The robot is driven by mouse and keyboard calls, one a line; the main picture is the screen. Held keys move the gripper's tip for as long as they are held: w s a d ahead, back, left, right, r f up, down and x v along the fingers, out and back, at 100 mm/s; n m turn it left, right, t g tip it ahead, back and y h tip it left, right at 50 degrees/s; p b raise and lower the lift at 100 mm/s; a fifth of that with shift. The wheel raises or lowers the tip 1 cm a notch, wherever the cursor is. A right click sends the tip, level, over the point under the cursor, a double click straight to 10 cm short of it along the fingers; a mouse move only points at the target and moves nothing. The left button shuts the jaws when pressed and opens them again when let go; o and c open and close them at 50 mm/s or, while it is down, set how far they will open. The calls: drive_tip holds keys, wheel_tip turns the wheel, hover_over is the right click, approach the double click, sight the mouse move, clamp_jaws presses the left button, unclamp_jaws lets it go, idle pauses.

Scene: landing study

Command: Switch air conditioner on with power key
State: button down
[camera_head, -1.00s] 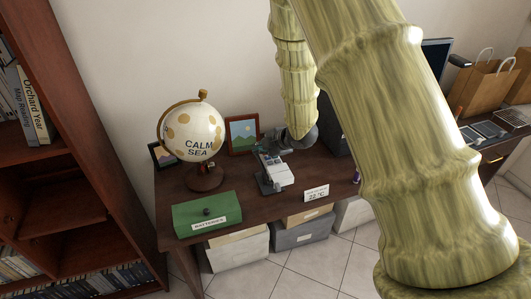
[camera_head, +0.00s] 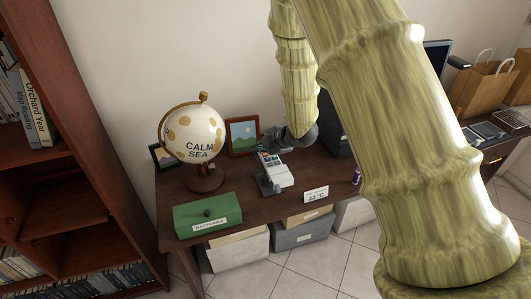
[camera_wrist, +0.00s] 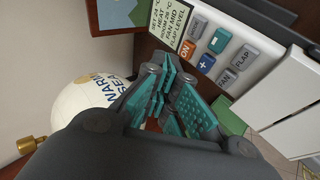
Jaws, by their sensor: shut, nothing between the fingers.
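The air conditioner remote (camera_head: 275,175) is pale and stands tilted on a dark stand on the desk. In the wrist view the remote (camera_wrist: 245,52) fills the upper right. Its orange key (camera_wrist: 187,51) shows lettering ending in "ON", partly hidden by a finger. Blue and grey keys, including plus (camera_wrist: 206,63), FAN (camera_wrist: 227,79) and FLAP (camera_wrist: 244,56), lie beside it. The display (camera_wrist: 170,22) reads HEAT, FAN MID and FLAP LEVEL. My gripper (camera_wrist: 178,92) has teal finger pads, shut and empty, close before the orange key; contact cannot be told.
A globe (camera_head: 195,132), a green box (camera_head: 207,213), a framed picture (camera_head: 242,134) and a "22 °C" card (camera_head: 316,194) stand around the remote on the dark desk (camera_head: 250,208). A bookshelf (camera_head: 75,130) is at left.

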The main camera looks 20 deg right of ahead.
sight(262, 158)
wheel_tip(262, 158, up, 5)
drive_tip(key=p, duration=0.3)
drive_tip(key=shift+p, duration=0.35)
drive_tip(key=shift+f, duration=0.1)
idle(0.8)
